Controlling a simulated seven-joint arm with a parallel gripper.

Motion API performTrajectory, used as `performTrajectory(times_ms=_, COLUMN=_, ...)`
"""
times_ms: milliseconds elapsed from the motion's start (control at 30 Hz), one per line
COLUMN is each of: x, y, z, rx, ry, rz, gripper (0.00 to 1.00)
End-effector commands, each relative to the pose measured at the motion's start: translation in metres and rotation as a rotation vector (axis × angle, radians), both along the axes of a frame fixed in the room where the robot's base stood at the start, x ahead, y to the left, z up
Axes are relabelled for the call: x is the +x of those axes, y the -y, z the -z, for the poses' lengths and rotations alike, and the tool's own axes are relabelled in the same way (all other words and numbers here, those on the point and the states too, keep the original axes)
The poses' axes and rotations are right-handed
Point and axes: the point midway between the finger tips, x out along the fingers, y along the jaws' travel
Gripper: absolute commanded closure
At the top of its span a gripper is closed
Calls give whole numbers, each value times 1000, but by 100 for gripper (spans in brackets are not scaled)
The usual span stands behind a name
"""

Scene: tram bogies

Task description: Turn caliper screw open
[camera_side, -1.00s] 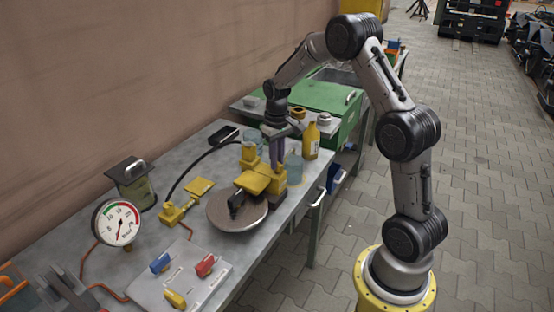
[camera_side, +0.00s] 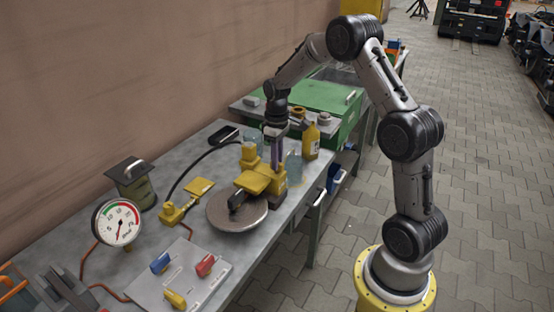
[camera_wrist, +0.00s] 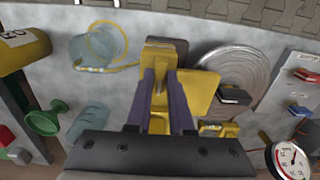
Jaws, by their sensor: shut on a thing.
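The yellow brake caliper (camera_side: 258,181) stands on the workbench and sits over the edge of the grey brake disc (camera_side: 238,213). My gripper (camera_side: 278,158) points straight down at the caliper's rear part. In the wrist view the two purple fingers of my gripper (camera_wrist: 160,82) are close together over the caliper (camera_wrist: 201,92), shut on a small part between their tips. The side view does not show the screw itself.
A dial gauge (camera_side: 118,222), a yellow valve block (camera_side: 174,213) with a black hose, and a grey board (camera_side: 185,280) with red, blue and yellow handles share the bench. A yellow bottle (camera_side: 311,141) and a clear jar (camera_side: 295,168) stand close beside the gripper.

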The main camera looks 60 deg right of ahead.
Motion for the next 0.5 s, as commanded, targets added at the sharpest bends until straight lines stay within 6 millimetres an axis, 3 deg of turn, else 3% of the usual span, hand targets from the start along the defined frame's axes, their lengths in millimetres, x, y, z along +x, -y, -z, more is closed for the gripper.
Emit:
performTrajectory(times_ms=133, x=1, y=0, z=-1, rx=-2, ry=2, rz=-3, gripper=100)
performTrajectory(times_ms=167, x=1, y=0, z=-1, rx=-2, ry=2, rz=-3, gripper=78)
performTrajectory(times_ms=300, x=1, y=0, z=-1, rx=-2, ry=2, rz=-2, gripper=53)
performTrajectory(times_ms=500, x=0, y=0, z=0, rx=-1, ry=1, rz=-1, gripper=50)
